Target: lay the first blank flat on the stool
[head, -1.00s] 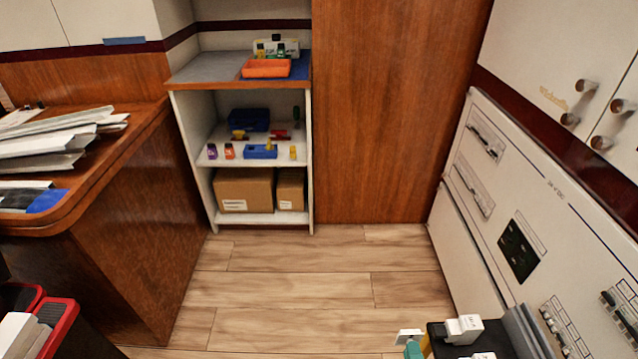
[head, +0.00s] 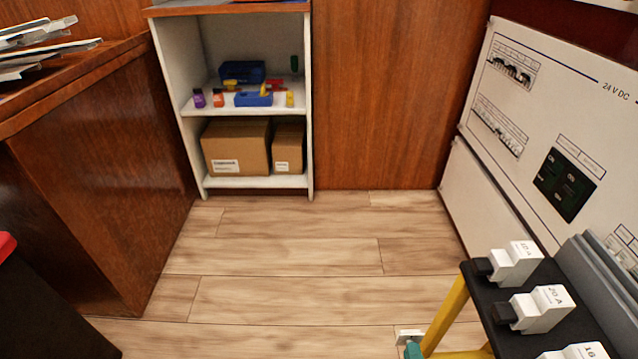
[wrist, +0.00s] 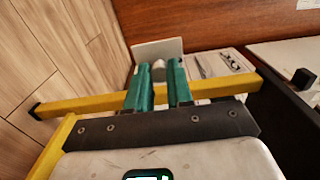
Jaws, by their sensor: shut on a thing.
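My gripper (head: 412,350) shows as a bit of teal at the bottom edge of the head view, left of the stool. Its two teal fingers (wrist: 158,78) are shut on a blank, a small pale plate (head: 409,334), which stands up past the fingertips in the wrist view (wrist: 147,50). The stool has a black top (head: 487,318) and yellow legs (head: 445,312). The gripper and blank are beside the stool's left side, apart from its top. Yellow bars (wrist: 75,105), apparently stool legs, show near the fingers in the wrist view. The fingers hide the blank's lower part.
White breakers (head: 541,307) stand on the stool top, taking up much of the part in view. Grey panels (head: 596,285) lean to its right. A white switchboard (head: 535,95) is along the right wall, a shelf unit (head: 308,110) at the back. The floor (head: 285,270) in between is clear.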

